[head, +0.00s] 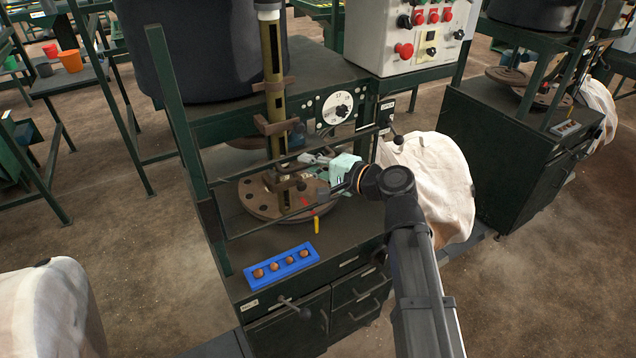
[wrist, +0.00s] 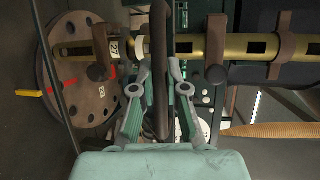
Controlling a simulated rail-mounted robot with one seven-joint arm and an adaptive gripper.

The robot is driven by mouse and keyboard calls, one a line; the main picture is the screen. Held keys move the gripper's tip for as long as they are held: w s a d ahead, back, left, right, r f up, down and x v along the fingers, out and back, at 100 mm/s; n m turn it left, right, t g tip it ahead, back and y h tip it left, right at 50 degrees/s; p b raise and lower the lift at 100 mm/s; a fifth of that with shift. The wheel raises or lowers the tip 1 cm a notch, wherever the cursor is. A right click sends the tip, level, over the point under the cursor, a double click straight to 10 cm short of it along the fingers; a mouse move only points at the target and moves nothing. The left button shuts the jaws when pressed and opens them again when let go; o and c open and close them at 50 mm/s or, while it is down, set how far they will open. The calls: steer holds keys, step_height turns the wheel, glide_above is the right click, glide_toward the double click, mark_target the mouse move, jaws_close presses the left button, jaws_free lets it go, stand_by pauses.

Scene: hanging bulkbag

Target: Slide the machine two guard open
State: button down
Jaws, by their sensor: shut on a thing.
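The machine in front of me has a guard frame (head: 245,173) of thin dark rods across the front of its brass column (head: 271,60) and round brown disc (head: 252,200). No machine number is readable. My gripper (head: 318,160) is at the guard's upper cross rod, in front of the column. In the wrist view my gripper (wrist: 161,85) has its grey-green fingers on both sides of a thick dark bar (wrist: 161,45), shut on it. This bar looks like the guard's rod. The guard's lower rod also shows in the wrist view (wrist: 48,75).
A blue tray (head: 281,266) with several brown balls lies on the bench front. A dial (head: 337,108) and a control box (head: 418,38) stand behind. A cream bag (head: 432,190) hangs at the right, close to my arm. Another similar machine (head: 503,140) stands further right.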

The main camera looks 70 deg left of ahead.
step_height(320, 180, up, 28)
steer(key=p, duration=0.8)
steer(key=c, duration=1.2)
jaws_free()
steer(key=shift+f, duration=0.1)
steer(key=v, duration=1.2)
